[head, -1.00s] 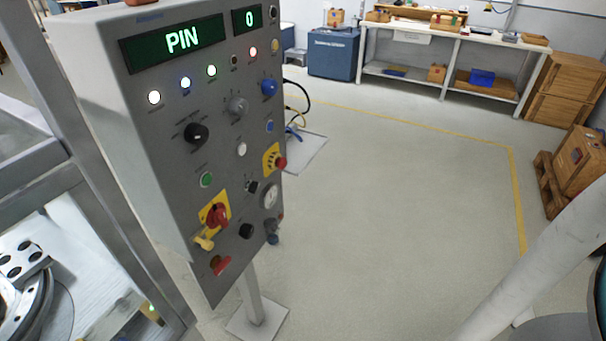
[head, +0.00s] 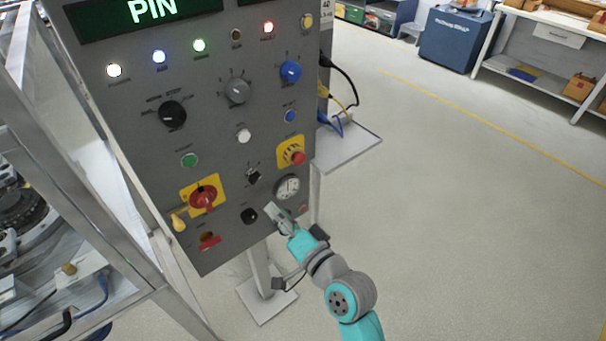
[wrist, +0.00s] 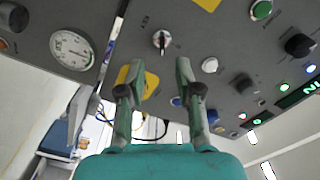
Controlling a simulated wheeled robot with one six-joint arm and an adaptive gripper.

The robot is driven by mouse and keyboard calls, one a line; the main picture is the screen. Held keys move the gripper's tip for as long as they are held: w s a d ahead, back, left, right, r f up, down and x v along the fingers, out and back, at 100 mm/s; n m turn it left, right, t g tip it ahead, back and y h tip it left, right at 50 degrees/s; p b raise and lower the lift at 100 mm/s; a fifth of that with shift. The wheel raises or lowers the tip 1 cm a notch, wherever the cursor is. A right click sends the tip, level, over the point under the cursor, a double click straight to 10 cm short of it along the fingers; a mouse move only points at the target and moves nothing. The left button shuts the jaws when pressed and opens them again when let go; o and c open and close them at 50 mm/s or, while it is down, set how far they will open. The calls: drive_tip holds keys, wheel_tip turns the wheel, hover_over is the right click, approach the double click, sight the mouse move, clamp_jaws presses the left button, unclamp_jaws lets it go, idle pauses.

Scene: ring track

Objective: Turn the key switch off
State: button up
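The grey control panel (head: 215,150) fills the left of the head view. A small black switch (head: 254,176) sits low on it, left of the round gauge; it looks like the key switch. In the wrist view this switch (wrist: 161,40) has a silver ring and a pale upright bar, and stands beyond the fingertips, roughly between them. My gripper (head: 280,214) is in front of the panel's lower right, below the switch and gauge. In the wrist view my gripper (wrist: 154,76) has its fingers apart with nothing held. It does not touch the switch.
The round gauge (head: 287,187), the red emergency button (head: 298,157) on yellow and a black knob (head: 249,216) surround the switch. A red rotary handle (head: 204,197) is to the left. A metal frame (head: 90,190) stands left of the panel. Floor at right is clear.

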sight(257, 181)
drive_tip(key=x, duration=0.7)
drive_tip(key=d+r+x, duration=0.1)
drive_tip(key=x, duration=0.3)
drive_tip(key=shift+w, duration=0.35)
clamp_jaws()
